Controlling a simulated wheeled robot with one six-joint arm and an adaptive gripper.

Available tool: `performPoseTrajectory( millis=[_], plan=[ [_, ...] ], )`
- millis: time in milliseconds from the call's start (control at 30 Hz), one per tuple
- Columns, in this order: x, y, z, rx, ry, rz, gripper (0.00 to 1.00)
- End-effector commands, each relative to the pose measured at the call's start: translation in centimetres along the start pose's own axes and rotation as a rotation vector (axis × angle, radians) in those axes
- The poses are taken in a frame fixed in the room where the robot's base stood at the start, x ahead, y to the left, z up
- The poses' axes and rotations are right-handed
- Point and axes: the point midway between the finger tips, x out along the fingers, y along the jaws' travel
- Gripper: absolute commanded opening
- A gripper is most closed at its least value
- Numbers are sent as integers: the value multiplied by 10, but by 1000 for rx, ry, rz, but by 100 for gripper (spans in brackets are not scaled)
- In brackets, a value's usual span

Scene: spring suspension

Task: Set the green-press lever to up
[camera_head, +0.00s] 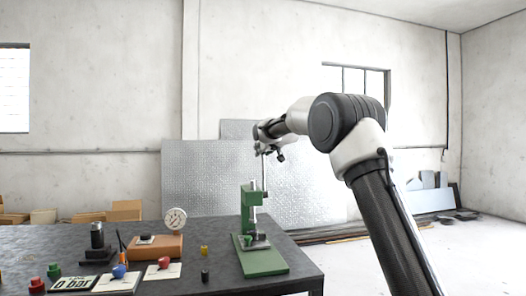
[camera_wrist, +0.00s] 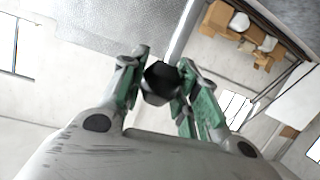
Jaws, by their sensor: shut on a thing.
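The green press (camera_head: 251,212) stands on a green base (camera_head: 262,262) near the right end of the dark table. Its thin metal lever (camera_head: 263,175) points up from the press column, close to upright. My gripper (camera_head: 266,148) is at the lever's top end. In the wrist view my gripper (camera_wrist: 160,82) is shut, with its green-padded fingers on either side of the black lever knob (camera_wrist: 162,84). The knob is held between the fingertips. In the head view the knob is too small to make out.
On the dark table (camera_head: 215,284), a round dial gauge (camera_head: 175,219) stands on a brown block (camera_head: 155,247). A red knob (camera_head: 164,262), a blue knob (camera_head: 118,271) and small weights stand left of the press. A metal sheet (camera_head: 200,180) leans behind. The air around the lever is clear.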

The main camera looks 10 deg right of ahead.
Motion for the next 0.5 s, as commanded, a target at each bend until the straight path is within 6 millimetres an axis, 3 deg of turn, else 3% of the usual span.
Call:
performPoseTrajectory(
  millis=[500],
  plan=[
    [8,1,-2,-1,4,0,0]
  ],
)
